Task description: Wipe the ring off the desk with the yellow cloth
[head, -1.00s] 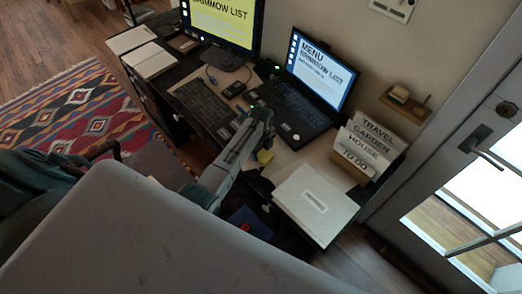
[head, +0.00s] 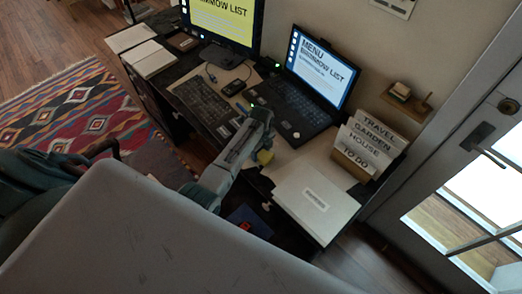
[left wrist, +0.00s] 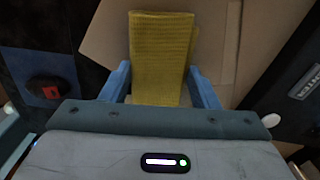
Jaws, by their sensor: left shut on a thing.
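My left gripper (left wrist: 160,88) is shut on the yellow cloth (left wrist: 162,50), with a blue finger on each side of it in the left wrist view. The cloth hangs flat beyond the fingers over a tan surface. I see no ring; my arm and the cloth hide part of the desk. My right gripper is not in view.
A white labelled folder (head: 313,203) lies at the right front. A file holder (head: 353,166) with labelled cards stands at the right. Tan surface shows between them.

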